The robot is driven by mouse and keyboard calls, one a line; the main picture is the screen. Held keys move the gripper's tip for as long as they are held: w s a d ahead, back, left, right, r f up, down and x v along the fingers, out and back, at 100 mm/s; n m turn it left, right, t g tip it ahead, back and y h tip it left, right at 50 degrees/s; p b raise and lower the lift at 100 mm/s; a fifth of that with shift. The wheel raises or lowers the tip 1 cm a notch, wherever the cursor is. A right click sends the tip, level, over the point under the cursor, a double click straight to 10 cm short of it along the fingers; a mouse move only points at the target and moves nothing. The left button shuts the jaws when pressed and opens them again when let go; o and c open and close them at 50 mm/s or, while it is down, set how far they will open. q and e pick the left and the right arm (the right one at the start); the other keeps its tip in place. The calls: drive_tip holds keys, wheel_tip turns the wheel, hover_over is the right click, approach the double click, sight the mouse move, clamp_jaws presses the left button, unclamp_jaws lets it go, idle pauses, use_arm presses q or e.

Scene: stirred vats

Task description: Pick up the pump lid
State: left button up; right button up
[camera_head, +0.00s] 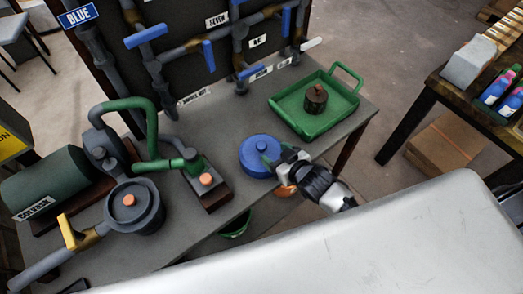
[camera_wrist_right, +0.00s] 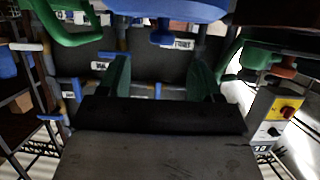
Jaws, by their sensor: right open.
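A round blue lid-like piece (camera_head: 252,157) lies on the grey bench near its front edge. It also shows at the top of the right wrist view (camera_wrist_right: 185,10), with a small blue knob. My right gripper (camera_head: 273,162) is at the lid's right side and overlaps it in the head view; I cannot tell whether they touch. In the right wrist view its two green fingers (camera_wrist_right: 161,78) stand wide apart with nothing between them. A dark round pump housing (camera_head: 147,217) with an orange knob stands at the bench's left. My left gripper is not in view.
A green tray (camera_head: 285,110) holding a dark pot (camera_head: 316,98) stands behind the lid. A green motor (camera_head: 50,190) and green pipe (camera_head: 133,104) fill the left side. A pipe panel (camera_head: 190,70) with blue handles rises behind. An orange object (camera_head: 286,191) is partly hidden by my right gripper.

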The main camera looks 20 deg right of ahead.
sight(263, 146)
drive_tip(key=x, duration=0.2)
drive_tip(key=shift+w+a+f, duration=0.15)
drive_tip(key=shift+w, duration=0.15)
drive_tip(key=shift+w+a, duration=0.1)
drive_tip(key=shift+w, duration=0.2)
drive_tip(key=x, duration=0.4)
drive_tip(key=shift+a+f+p, duration=0.1)
drive_tip(key=shift+f+p, duration=0.1)
drive_tip(key=shift+p, duration=0.1)
